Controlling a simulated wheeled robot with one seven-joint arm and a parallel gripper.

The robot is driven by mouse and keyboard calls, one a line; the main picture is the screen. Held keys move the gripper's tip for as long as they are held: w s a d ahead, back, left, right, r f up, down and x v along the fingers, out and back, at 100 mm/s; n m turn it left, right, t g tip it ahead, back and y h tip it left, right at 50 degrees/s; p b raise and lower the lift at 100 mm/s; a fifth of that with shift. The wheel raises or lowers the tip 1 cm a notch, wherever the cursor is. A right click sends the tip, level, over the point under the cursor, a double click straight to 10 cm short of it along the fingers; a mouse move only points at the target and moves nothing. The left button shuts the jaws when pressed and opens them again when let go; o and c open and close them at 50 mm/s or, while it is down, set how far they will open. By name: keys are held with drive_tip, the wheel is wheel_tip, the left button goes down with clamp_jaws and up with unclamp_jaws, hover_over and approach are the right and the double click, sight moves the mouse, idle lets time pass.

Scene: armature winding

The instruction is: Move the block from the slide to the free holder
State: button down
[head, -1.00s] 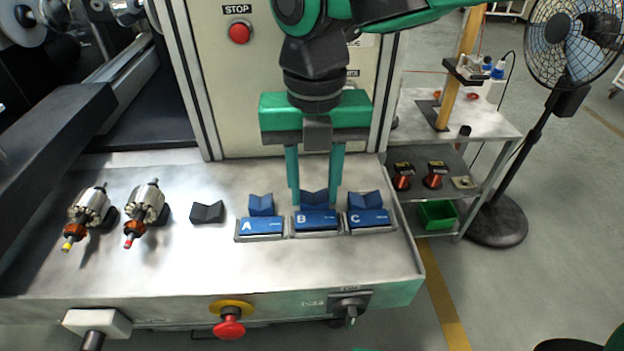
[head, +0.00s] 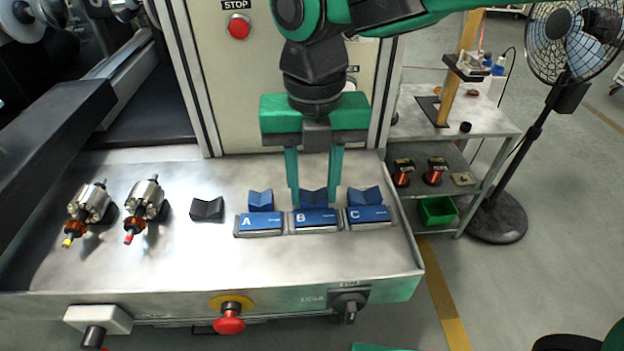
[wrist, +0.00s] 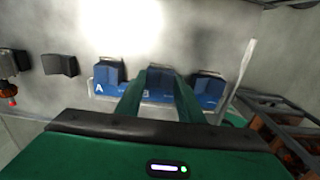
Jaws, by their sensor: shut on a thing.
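Three blue V-notched blocks stand in a row behind the blue plates A (head: 258,223), B (head: 314,217) and C (head: 369,215). My gripper (head: 314,198) points down at the middle one, with a finger on each side of the block behind B (head: 313,197). It is shut on that block, which still sits low behind its plate. In the wrist view the fingers reach down to the B block (wrist: 160,78), partly hiding it. The block behind A (head: 261,200) and the block behind C (head: 364,196) are untouched. A black V-shaped holder (head: 207,208) stands empty left of A.
Two wound armatures (head: 90,205) (head: 146,205) lie on black supports at the left of the metal bench (head: 190,265). A red emergency button (head: 229,320) is on the front edge. A shelf (head: 470,125) and a fan stand at right. The bench front is clear.

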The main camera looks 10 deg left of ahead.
drive_tip(key=shift+d+f, duration=0.1)
drive_tip(key=shift+f, duration=0.35)
drive_tip(key=c, duration=1.1)
unclamp_jaws()
drive_tip(key=shift+r, duration=0.15)
wheel_tip(320, 180, up, 11)
drive_tip(key=shift+w+f, duration=0.1)
drive_tip(key=shift+f, duration=0.1)
